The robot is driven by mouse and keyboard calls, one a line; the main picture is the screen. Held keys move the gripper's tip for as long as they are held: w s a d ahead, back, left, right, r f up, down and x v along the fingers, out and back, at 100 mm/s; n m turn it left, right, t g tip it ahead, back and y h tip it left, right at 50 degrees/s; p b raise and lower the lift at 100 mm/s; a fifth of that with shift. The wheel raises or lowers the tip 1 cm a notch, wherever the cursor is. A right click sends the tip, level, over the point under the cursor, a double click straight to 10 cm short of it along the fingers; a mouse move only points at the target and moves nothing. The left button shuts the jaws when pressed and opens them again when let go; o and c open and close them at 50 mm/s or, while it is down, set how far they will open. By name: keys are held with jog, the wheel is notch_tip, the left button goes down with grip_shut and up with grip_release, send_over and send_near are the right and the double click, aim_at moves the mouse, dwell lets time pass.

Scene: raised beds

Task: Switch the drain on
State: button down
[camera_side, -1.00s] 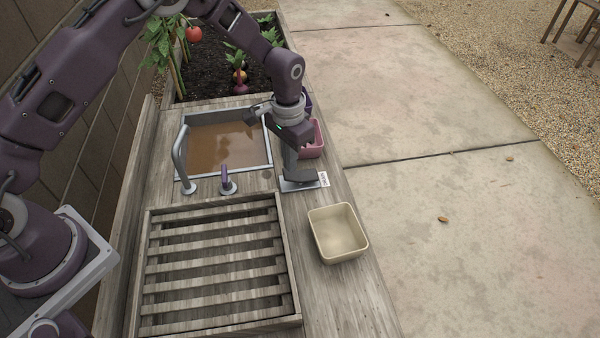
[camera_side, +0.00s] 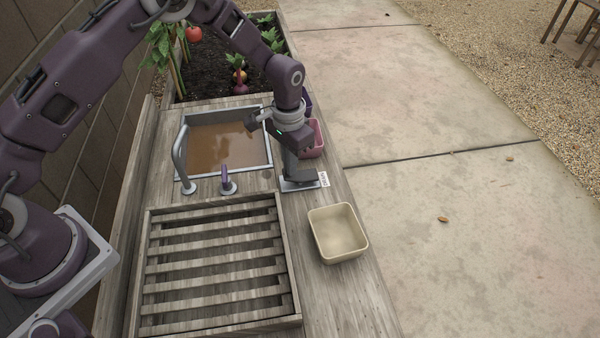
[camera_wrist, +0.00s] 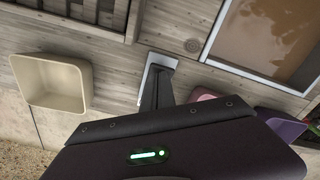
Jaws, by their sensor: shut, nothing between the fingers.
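A flat grey switch plate (camera_side: 288,187) lies on the wooden counter to the right of the sink, beside a small white label (camera_side: 324,179) whose print is too small to read surely. My gripper (camera_side: 298,178) is shut and points down at this plate, hiding most of it and any lever on it. In the wrist view, my gripper (camera_wrist: 156,84) reaches to the plate (camera_wrist: 162,60), with one bright end showing beyond the fingers. I cannot tell whether the fingers touch the switch. The sink (camera_side: 271,150) holds brown, murky water (camera_side: 215,148).
A cream bin (camera_side: 338,250) sits near the plate, a pink bin (camera_side: 316,140) behind my gripper. A slatted rack (camera_side: 215,275) fills the front.

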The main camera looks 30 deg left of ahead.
jog(key=shift+f, duration=0.5)
jog(key=shift+r, duration=3.55)
jog(key=s+a+r+t, duration=0.1)
jog(key=s+r, duration=0.2)
jog(key=r, duration=0.3)
jog(key=s+a+r+n+t, duration=0.1)
jog(key=s+a+r, duration=0.15)
jog(key=r, duration=0.45)
jog(key=s+a+r, duration=0.1)
jog(key=s+r, duration=0.3)
jog(key=r, duration=0.2)
jog(key=s+a+r+n+t, duration=0.1)
jog(key=s+r, duration=0.1)
jog(key=s, duration=0.8)
jog(key=s+a+r+n+t, duration=0.1)
jog(key=s+a+r+t, duration=0.1)
jog(key=s, duration=0.9)
jog(key=shift+s+r+t, duration=0.3)
jog(key=shift+r, duration=0.3)
